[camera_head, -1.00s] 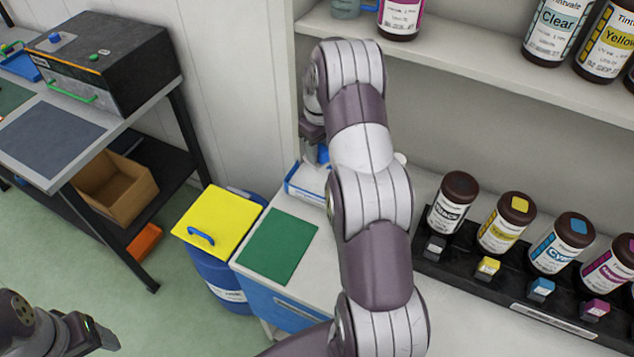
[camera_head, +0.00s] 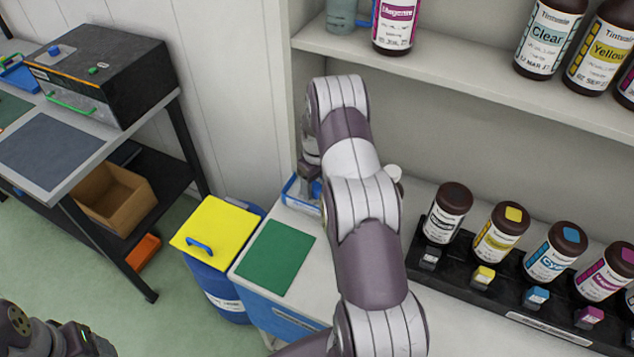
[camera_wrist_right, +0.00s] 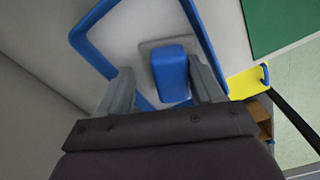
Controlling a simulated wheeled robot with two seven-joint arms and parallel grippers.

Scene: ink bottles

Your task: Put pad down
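The pad shows in the right wrist view as a blue block-shaped handle (camera_wrist_right: 170,72) on a grey plate (camera_wrist_right: 148,46). It lies in or just over a white tray with a blue rim (camera_wrist_right: 92,22). The fingers of my right gripper (camera_wrist_right: 165,88) are spread on both sides of the handle. A gap shows at the left finger; the right finger is very near the handle. In the head view the tray (camera_head: 291,190) is partly hidden by my right gripper (camera_head: 314,180) and arm. My left gripper (camera_head: 90,342) is at the lower left, its fingers unclear.
A green sheet (camera_head: 275,258) lies beside the tray on the counter. A blue bin with a yellow lid (camera_head: 216,233) stands left of it. A black rack (camera_head: 500,290) with several ink bottles is at the right. A shelf (camera_head: 450,75) with bottles hangs above.

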